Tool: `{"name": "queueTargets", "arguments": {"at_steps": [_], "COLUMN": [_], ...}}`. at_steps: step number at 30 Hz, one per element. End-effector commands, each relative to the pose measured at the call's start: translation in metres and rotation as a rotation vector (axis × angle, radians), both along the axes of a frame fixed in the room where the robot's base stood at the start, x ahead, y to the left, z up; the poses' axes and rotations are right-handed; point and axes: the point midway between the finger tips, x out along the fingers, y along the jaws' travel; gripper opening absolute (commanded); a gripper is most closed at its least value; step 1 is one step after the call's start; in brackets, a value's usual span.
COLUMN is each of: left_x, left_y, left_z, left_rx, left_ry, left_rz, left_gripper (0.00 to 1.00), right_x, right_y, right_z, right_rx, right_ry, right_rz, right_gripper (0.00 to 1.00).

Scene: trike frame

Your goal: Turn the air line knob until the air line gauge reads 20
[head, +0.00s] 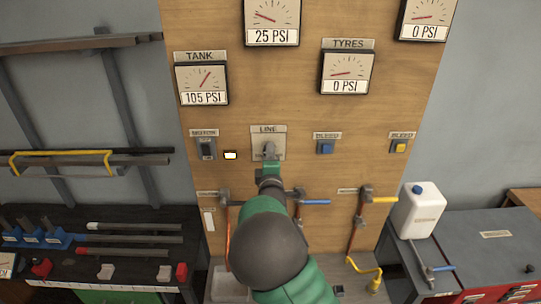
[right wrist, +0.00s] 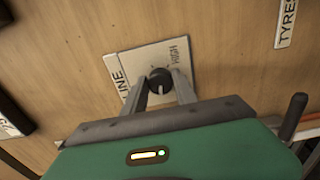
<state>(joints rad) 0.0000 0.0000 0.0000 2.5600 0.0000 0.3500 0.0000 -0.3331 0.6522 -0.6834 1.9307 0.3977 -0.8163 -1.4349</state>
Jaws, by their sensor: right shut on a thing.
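The air line knob (right wrist: 160,78) is a dark round knob on a pale plate marked LINE (right wrist: 150,58) on the wooden panel. In the head view the LINE plate (head: 268,136) sits at the panel's centre. My right gripper (right wrist: 164,88) is shut on the knob, one finger on each side; it also shows in the head view (head: 270,158), where it covers part of the knob. The gauge above the LINE plate (head: 272,22) reads 25 PSI; its name label is out of frame. My left gripper is not in view.
The TANK gauge (head: 202,84) reads 105 PSI and the TYRES gauge (head: 347,72) reads 0 PSI. A dark switch (head: 206,148), a blue button (head: 326,148) and a yellow button (head: 399,147) flank the knob. Valves with blue (head: 316,202) and yellow (head: 383,199) handles sit below.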

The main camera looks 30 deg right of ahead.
Motion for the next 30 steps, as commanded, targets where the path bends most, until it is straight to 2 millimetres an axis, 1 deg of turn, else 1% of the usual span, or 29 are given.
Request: {"name": "queueTargets", "arguments": {"at_steps": [1,14,15,20,30], "left_x": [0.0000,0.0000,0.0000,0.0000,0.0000], "left_y": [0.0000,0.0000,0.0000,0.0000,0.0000], "left_z": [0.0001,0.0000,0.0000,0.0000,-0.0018], "left_rx": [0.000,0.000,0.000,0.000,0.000], "left_ry": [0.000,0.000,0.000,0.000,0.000], "left_rz": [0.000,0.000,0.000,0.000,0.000], "left_gripper": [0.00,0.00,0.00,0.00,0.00], "right_x": [0.0003,0.0003,0.0003,0.0000,-0.0036], "right_y": [0.0021,0.0023,0.0023,0.0018,0.0029], "right_z": [-0.0036,-0.0054,-0.0055,-0.0045,-0.0020], "right_rx": [-0.004,-0.011,-0.011,-0.012,-0.012], "right_ry": [0.012,0.020,0.020,0.018,0.011], "right_rz": [0.003,0.004,0.004,0.003,0.002], "right_gripper": [0.00,0.00,0.35,0.56,0.56]}}
